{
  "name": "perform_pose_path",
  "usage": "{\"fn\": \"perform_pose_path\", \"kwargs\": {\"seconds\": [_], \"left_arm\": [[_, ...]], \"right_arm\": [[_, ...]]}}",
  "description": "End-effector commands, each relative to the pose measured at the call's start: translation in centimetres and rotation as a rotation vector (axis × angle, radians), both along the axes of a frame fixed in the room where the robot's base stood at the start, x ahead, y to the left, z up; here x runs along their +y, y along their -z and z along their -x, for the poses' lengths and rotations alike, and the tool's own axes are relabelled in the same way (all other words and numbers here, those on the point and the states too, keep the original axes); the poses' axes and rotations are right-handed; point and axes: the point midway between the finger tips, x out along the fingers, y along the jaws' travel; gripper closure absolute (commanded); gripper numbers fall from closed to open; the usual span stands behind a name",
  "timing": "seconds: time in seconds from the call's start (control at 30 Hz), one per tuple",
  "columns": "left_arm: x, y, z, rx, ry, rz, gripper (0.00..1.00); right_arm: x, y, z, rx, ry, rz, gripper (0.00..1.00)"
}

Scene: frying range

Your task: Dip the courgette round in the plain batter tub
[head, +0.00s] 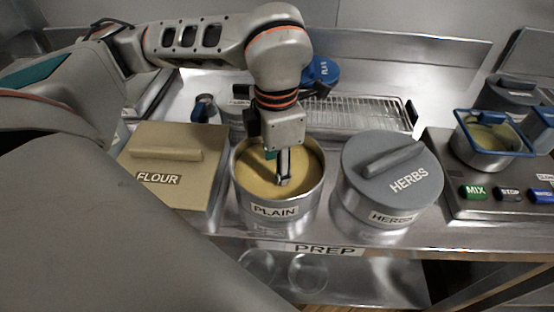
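The plain batter tub (277,211) is a round steel tub labelled PLAIN, open at the top and filled with tan batter. It stands on the prep counter between the flour box and the herbs tub. My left gripper (284,181) points down inside the tub's rim, its fingertips at or close to the batter surface. I cannot tell whether its fingers are apart or closed. I do not see a courgette round; the gripper or batter may hide it. My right gripper is not in view.
A tan flour box (175,178) with a lid stands left of the tub, and a grey-lidded herbs tub (393,170) stands close on its right. Behind are a wire rack (360,113) and a blue-lidded container (320,72). A mixer panel with buttons (495,193) is at right.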

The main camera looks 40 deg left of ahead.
Motion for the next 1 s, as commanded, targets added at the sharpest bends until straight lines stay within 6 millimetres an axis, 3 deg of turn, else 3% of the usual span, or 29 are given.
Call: {"fn": "perform_pose_path", "kwargs": {"seconds": [0.23, 0.63, 1.0], "left_arm": [[-1.0, 0.0, 0.0, -0.001, 0.001, 0.000, 0.77], [0.2, 0.0, 0.0, -0.001, -0.002, -0.001, 0.77], [-0.3, 0.0, 0.0, 0.000, 0.000, 0.000, 0.77]], "right_arm": [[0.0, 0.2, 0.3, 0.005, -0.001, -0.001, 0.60], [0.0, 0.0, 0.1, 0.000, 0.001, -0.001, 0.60], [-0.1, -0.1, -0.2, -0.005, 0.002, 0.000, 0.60]]}}
